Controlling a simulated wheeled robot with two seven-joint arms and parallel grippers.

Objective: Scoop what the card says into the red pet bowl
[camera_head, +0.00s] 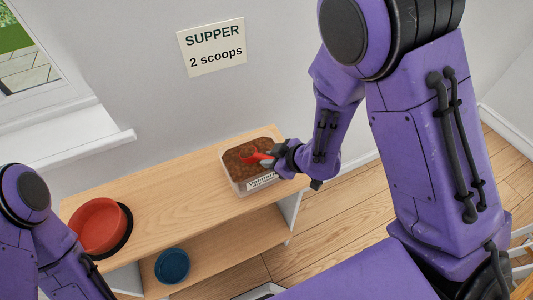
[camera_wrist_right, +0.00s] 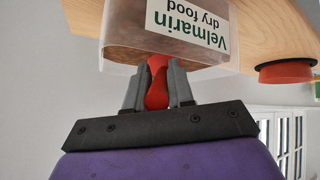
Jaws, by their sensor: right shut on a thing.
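The card (camera_head: 213,46) on the wall reads "SUPPER 2 scoops". The red pet bowl (camera_head: 98,226) stands on a dark round base at the left end of the wooden shelf top; it also shows in the right wrist view (camera_wrist_right: 285,71). A clear tub (camera_head: 235,185) of brown dry food stands at the right end, its label reading "Velmarin dry food" in the right wrist view (camera_wrist_right: 187,25). My right gripper (camera_head: 277,158) is shut on the handle of a red scoop (camera_head: 257,157), whose front end is at the food. My left arm enters at lower left; its gripper is not visible.
The wooden shelf top (camera_head: 170,188) is clear between the bowl and the tub. A blue bowl (camera_head: 172,266) sits on the lower shelf. A white windowsill (camera_head: 70,145) juts out behind at the left.

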